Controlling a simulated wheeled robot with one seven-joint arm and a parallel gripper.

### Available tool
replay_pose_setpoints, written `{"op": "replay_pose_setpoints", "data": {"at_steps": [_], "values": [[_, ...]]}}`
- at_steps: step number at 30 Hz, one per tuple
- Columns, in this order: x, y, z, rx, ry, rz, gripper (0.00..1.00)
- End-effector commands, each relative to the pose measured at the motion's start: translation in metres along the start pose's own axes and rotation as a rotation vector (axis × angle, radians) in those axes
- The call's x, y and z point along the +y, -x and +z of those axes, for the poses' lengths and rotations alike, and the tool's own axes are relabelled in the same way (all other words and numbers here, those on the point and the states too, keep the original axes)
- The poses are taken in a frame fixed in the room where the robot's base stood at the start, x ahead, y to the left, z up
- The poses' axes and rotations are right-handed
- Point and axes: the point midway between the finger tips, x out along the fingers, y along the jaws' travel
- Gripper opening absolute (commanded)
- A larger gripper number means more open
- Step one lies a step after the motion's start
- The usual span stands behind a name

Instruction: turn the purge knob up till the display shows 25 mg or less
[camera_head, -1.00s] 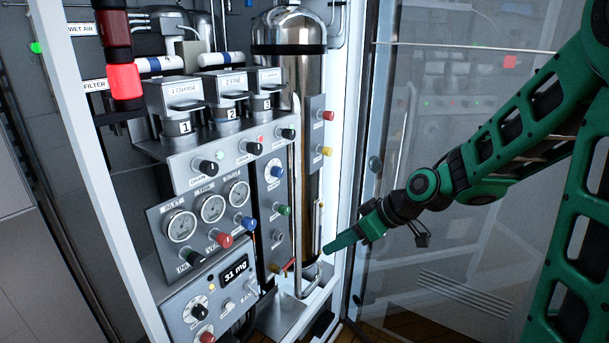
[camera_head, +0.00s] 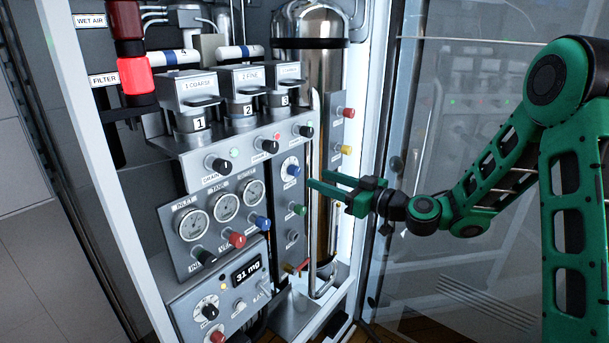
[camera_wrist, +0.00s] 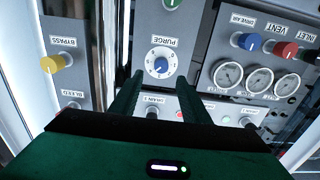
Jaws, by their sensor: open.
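The purge knob is a small blue knob (camera_head: 294,170) on a white dial on the narrow dark panel. In the wrist view the blue knob (camera_wrist: 160,66) sits under an upside-down PURGE label, just ahead of and between my fingertips. The display (camera_head: 247,270) on the lower left box reads 31 mg. My gripper (camera_head: 315,179) is open and empty, its fingers pointing left at the panel, just right of the knob. In the wrist view my gripper (camera_wrist: 160,84) has its two fingers spread, apart from the knob.
A green knob (camera_head: 299,210) sits below the purge dial. Red (camera_head: 348,113) and yellow (camera_head: 346,150) knobs stick out on the strip to the right. A vertical steel pipe (camera_head: 315,130) and a tall steel tank (camera_head: 311,70) stand close by. A glass door is at right.

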Motion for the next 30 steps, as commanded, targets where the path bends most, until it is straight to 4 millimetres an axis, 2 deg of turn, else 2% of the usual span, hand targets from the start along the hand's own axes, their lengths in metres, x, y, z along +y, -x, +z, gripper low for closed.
{"op": "replay_pose_setpoints", "data": {"at_steps": [1,6,12,18,25,26,30], "values": [[-0.002,-0.011,-0.001,0.002,0.002,-0.004,0.42],[-0.002,-0.041,0.000,0.000,0.002,-0.004,0.42],[-0.002,-0.065,0.000,0.000,0.002,-0.003,0.42],[-0.001,-0.074,0.000,0.000,0.000,-0.002,0.42],[-0.001,-0.075,0.000,-0.001,0.000,-0.001,0.42],[-0.001,-0.075,0.000,-0.001,0.000,-0.001,0.40],[-0.001,-0.075,0.000,-0.001,0.000,-0.001,0.07]]}}
